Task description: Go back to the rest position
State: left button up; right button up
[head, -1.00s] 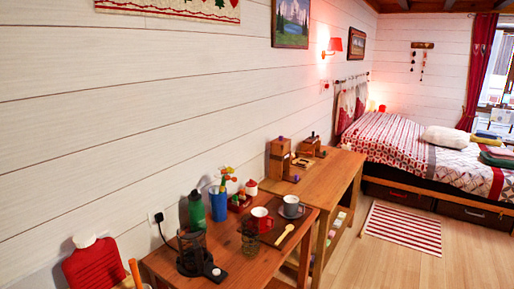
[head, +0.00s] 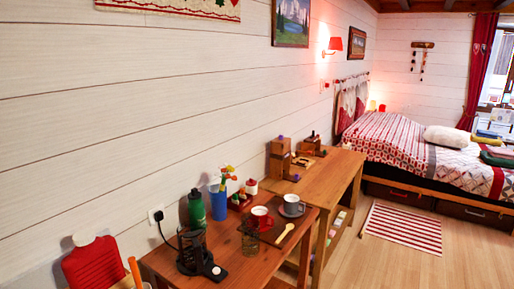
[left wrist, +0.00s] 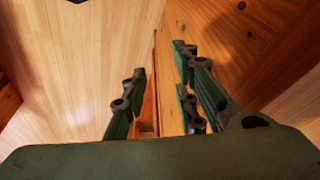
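My left gripper (left wrist: 158,110) shows in the left wrist view with its two fingers spread apart and nothing between them. Behind it are the wooden floor (left wrist: 85,50) and a wooden furniture surface (left wrist: 240,40). Neither of my grippers shows in the head view, and my right gripper is in no frame.
A wooden table (head: 245,268) stands along the wall with a dark green bottle (head: 196,208), a blue cup (head: 217,205), a red cup (head: 261,217) and a grey cup (head: 292,205). A second table (head: 330,172) stands beyond it. The floor (head: 375,265) at right is clear up to the striped rug (head: 403,228).

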pick_arm(q)
notch_tip(320, 180, down, 13)
jog(key=s, duration=0.2)
jog(key=s+a+f+g+b, duration=0.2)
jog(key=s+a+f, duration=0.1)
jog(key=s+f, duration=1.5)
notch_tip(320, 180, down, 4)
jog(key=shift+s+a+r+b, duration=0.15)
jog(key=shift+s+r+b, duration=0.05)
jog(key=shift+r+b, duration=0.1)
